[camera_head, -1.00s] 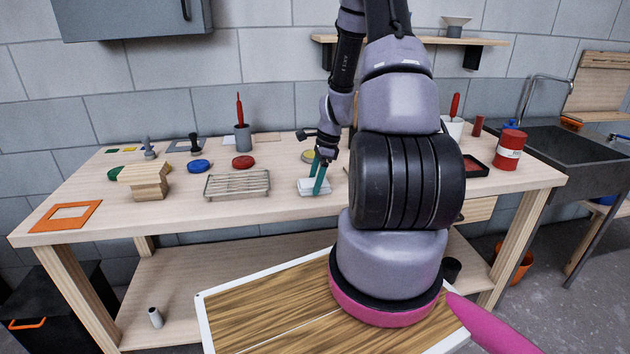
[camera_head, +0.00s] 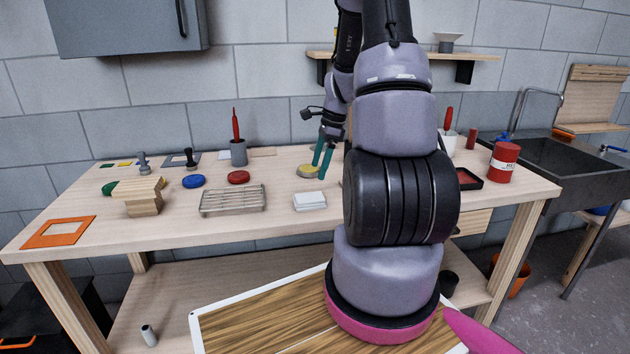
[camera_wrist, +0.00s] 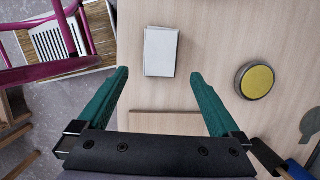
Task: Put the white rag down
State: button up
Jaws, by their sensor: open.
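The white rag (camera_head: 310,201) lies folded on the workbench (camera_head: 270,215), right of the wire rack and near the front edge. It also shows in the wrist view (camera_wrist: 160,52), flat on the wood beyond my fingertips. My gripper (camera_head: 322,160) has teal fingers and is raised above the bench, behind the rag in the head view. In the wrist view my gripper (camera_wrist: 160,80) is open, with nothing between the fingers and the rag apart from them.
A yellow-topped round tin (camera_wrist: 256,81) stands near my gripper. A wire rack (camera_head: 233,199), a blue lid (camera_head: 193,181) and a red lid (camera_head: 238,177) lie left of the rag. A red can (camera_head: 503,162) stands at the right. Bare wood surrounds the rag.

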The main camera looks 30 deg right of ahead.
jog(key=s+a+r+n+t+h, duration=0.1)
jog(key=s+a+r+n, duration=0.3)
jog(key=r, duration=0.6)
jog(key=s+a+r+n+t, duration=0.2)
jog(key=a+r+n, duration=0.25)
jog(key=r, duration=0.55)
jog(key=s+a+r+n+t, duration=0.1)
jog(key=s+a+r+n, duration=0.3)
jog(key=s, duration=0.2)
jog(key=s+a+r+n+t, duration=0.2)
jog(key=s+a+r+n, duration=0.2)
jog(key=s+r, duration=0.1)
jog(key=shift+s+n, duration=0.35)
jog(key=shift+s, duration=0.55)
